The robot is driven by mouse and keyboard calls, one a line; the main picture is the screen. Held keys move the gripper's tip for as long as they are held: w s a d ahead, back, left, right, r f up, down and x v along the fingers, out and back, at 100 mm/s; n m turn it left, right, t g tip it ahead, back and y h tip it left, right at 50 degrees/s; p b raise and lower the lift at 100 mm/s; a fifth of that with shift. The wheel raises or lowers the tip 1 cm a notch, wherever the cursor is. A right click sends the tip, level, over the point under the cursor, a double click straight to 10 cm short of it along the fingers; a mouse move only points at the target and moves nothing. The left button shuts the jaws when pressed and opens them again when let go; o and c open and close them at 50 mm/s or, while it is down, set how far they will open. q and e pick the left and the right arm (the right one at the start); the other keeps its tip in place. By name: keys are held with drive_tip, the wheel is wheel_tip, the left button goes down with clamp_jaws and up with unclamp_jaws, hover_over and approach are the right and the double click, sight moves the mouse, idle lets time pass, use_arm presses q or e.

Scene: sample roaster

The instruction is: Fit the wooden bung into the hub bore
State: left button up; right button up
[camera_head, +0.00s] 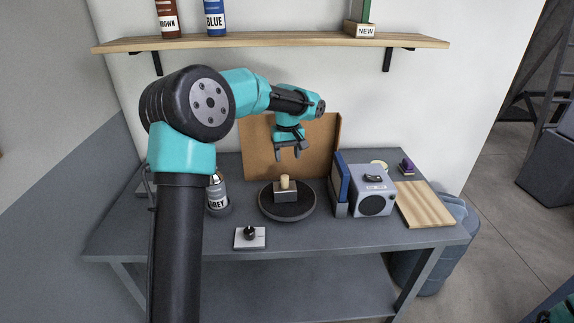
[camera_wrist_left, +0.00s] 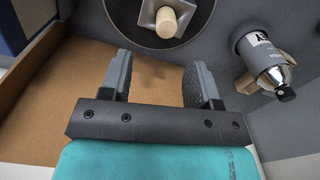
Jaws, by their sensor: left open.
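A pale wooden bung (camera_head: 285,182) stands upright at a small grey block (camera_head: 285,196) on a round dark disc (camera_head: 268,212). In the left wrist view the bung (camera_wrist_left: 165,22) points up from the block, beyond the fingertips. I cannot tell how deep it sits in the block, and I cannot make out the hub bore for certain. My left gripper (camera_head: 291,153) is open and empty, above and behind the bung, apart from it. Its two fingers (camera_wrist_left: 160,62) show spread in the wrist view.
A cardboard-brown panel (camera_head: 259,152) stands behind the disc. A grey bottle (camera_head: 218,194) is left of it. A blue upright thing (camera_head: 341,180) and a grey box-shaped device (camera_head: 371,187) stand right. A white plate with a dark knob (camera_head: 250,236) lies in front. A shelf (camera_head: 280,42) is above.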

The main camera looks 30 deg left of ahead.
use_arm(q)
drive_tip(key=shift+r, duration=0.25)
idle(0.5)
